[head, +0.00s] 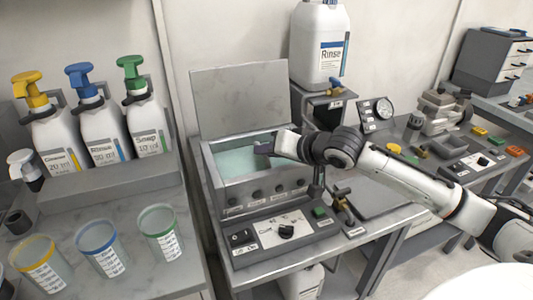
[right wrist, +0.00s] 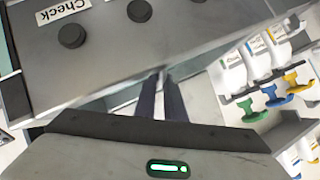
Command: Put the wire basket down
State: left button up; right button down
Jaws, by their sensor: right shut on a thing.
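My right gripper (head: 268,148) reaches in from the right over the open grey bath (head: 262,198), at the right part of its opening, above pale green liquid (head: 236,161). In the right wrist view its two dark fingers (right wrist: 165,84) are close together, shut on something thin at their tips. I take this to be the wire basket's grip; the basket's mesh cannot be made out in either view, being hidden or too small. My left gripper is not in view.
The bath's raised lid (head: 238,101) stands behind the opening. A control panel (head: 285,231) with knobs is in front. A Rinse jug (head: 319,50) stands behind, pump bottles (head: 101,133) and marked cups (head: 101,250) at left. A grey board (head: 385,197) lies to the right.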

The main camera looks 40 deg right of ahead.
jog(key=shift+f, duration=0.25)
jog(key=c, duration=2.3)
grip_release()
jog(key=shift+f, duration=0.1)
jog(key=o, duration=0.5)
jog(key=shift+c, duration=0.2)
jog(key=v, duration=1.2)
jog(key=shift+w, duration=0.1)
